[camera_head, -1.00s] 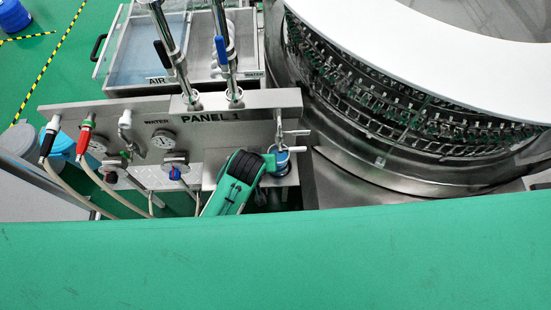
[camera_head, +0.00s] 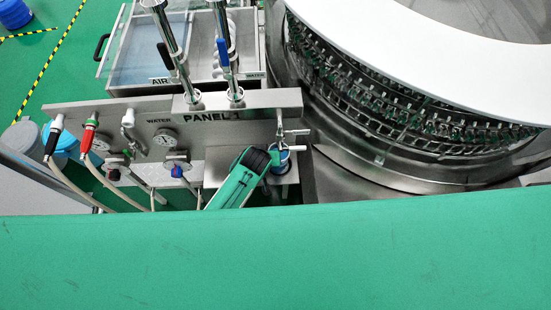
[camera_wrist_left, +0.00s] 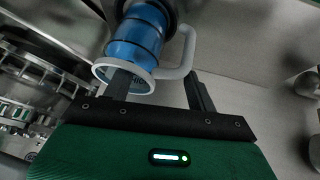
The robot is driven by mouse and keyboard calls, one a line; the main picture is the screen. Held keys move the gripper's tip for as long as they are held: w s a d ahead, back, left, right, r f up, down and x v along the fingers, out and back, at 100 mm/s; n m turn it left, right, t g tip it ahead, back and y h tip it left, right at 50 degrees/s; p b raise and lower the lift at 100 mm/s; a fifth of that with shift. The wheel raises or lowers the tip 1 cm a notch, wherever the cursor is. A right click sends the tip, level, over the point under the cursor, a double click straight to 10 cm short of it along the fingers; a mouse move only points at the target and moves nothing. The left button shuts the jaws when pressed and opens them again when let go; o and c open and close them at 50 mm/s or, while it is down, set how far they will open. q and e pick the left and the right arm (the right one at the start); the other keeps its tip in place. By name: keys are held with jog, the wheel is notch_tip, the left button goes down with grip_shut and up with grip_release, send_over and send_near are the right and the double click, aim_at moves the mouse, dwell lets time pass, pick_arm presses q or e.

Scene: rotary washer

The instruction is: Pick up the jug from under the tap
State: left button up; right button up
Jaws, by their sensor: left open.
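The jug (camera_head: 284,160) is small in the head view, beside the panel's right end below a tap (camera_head: 292,133). In the left wrist view the jug (camera_wrist_left: 137,38) is blue and see-through, with dark bands, a pale rim and a white handle (camera_wrist_left: 187,52). My left gripper (camera_head: 273,157) is at the jug's left side in the head view. In the wrist view its open fingers (camera_wrist_left: 157,78) straddle the handle's near part; one finger overlaps the rim, the other is right of the handle. I cannot tell whether they touch. My right gripper is not in view.
The metal panel (camera_head: 200,125) with gauges, valves and hoses stands left of the jug. A large round washer (camera_head: 400,130) is on the right. A clear-lidded basin (camera_head: 160,50) is behind the panel. Steel pipes rise above it.

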pick_arm(q)
grip_shut()
jog(key=shift+f, duration=0.1)
dwell(1.3)
